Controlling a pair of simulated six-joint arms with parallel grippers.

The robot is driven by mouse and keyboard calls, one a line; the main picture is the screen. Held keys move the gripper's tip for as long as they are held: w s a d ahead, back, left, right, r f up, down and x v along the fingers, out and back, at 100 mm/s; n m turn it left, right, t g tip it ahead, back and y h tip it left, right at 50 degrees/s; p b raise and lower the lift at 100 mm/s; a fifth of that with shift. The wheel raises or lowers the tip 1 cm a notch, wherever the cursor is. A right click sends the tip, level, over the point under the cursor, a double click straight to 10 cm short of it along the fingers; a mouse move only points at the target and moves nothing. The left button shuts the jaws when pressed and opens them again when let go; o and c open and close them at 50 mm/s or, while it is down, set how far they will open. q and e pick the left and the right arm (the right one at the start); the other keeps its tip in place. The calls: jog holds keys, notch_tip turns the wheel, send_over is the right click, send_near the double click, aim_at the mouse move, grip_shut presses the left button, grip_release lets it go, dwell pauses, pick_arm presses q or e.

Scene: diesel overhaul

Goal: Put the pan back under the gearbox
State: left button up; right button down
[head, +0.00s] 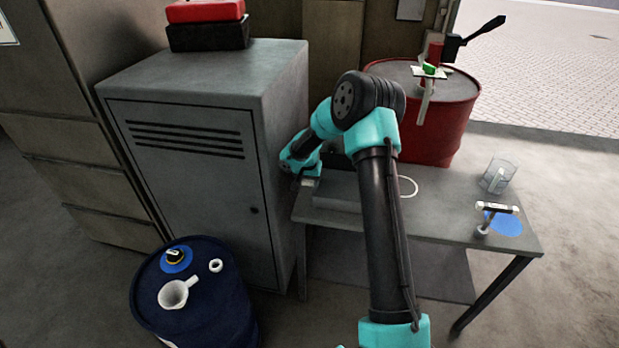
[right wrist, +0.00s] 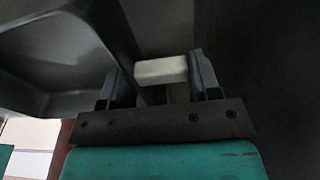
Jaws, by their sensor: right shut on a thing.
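My right arm reaches over the work table, and its gripper (head: 306,178) is at the table's left end, beside the cabinet. In the right wrist view the gripper (right wrist: 159,82) is shut on a pale block-shaped grip (right wrist: 160,71). A dark hollow with a rim, perhaps the pan (right wrist: 55,55), fills the upper left of that view; I cannot tell whether the grip belongs to it. A low grey box-like part (head: 338,198) lies on the table by the gripper, partly behind my arm. I cannot make out the gearbox clearly. My left gripper is not in view.
A grey cabinet (head: 185,185) stands close left of the table (head: 440,215). A red drum (head: 445,125) is behind it. The table's right side holds a clear beaker (head: 498,176) and a small hammer-like tool (head: 497,209). A blue drum (head: 205,300) stands front left.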

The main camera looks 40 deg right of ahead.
jog(key=w+d, duration=0.1)
jog(key=w, duration=0.1)
jog(key=w+d, duration=0.1)
jog(key=d, duration=0.1)
jog(key=w+d, duration=0.1)
jog(key=w, duration=0.1)
jog(key=shift+w+d+f, duration=0.3)
jog(key=shift+w+d, duration=0.05)
jog(key=shift+d, duration=0.05)
jog(key=shift+f, duration=1.8)
jog(key=shift+c, duration=1.6)
grip_release()
jog(key=shift+f, duration=0.1)
notch_tip(320, 180, up, 12)
jog(key=s+a, duration=0.1)
jog(key=shift+a, duration=0.25)
